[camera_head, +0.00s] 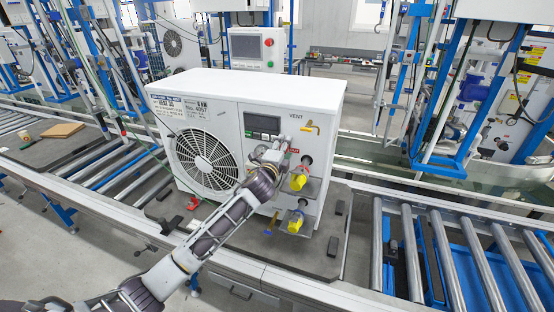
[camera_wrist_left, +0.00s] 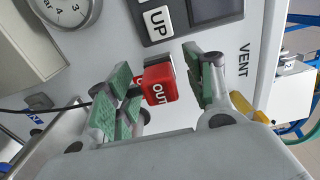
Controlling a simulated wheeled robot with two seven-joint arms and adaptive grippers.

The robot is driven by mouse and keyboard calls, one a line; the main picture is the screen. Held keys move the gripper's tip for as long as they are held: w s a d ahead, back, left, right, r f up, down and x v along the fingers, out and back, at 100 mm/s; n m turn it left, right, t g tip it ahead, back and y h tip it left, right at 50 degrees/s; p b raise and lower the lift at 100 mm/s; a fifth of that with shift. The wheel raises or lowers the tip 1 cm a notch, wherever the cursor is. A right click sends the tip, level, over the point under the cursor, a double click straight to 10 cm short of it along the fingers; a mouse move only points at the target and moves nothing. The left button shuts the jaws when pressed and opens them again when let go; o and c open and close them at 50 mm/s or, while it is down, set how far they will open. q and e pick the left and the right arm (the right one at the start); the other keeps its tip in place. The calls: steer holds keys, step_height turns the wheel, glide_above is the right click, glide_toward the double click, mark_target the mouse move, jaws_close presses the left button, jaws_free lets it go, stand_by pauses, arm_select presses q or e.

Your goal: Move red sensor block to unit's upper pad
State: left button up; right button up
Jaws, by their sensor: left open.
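The red sensor block (camera_wrist_left: 160,85), marked OUT, is between the green-padded fingers of my left gripper (camera_wrist_left: 165,90) in the left wrist view. The fingers are open, with a gap beside the block. It is at the unit's front panel just below the UP label (camera_wrist_left: 157,24); a dark pad edge shows behind it, and I cannot tell whether they touch. A thin black cable (camera_wrist_left: 45,108) runs toward it. In the head view my left gripper (camera_head: 276,154) is at the front of the white unit (camera_head: 255,97), right of the fan, below the display. My right gripper is not in view.
Yellow-handled valves (camera_head: 299,181) project from the unit close right of and below my gripper. The unit stands on a dark mat (camera_head: 318,262) with a small red piece (camera_head: 193,203). Roller conveyors (camera_head: 440,255) lie on both sides. A gauge (camera_wrist_left: 65,12) is near the UP label.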

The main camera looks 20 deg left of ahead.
arm_select(q)
steer(key=s, duration=1.1)
steer(key=shift+s+a, duration=0.25)
steer(key=shift+s, duration=0.05)
steer(key=shift+f, duration=0.1)
stand_by(0.6)
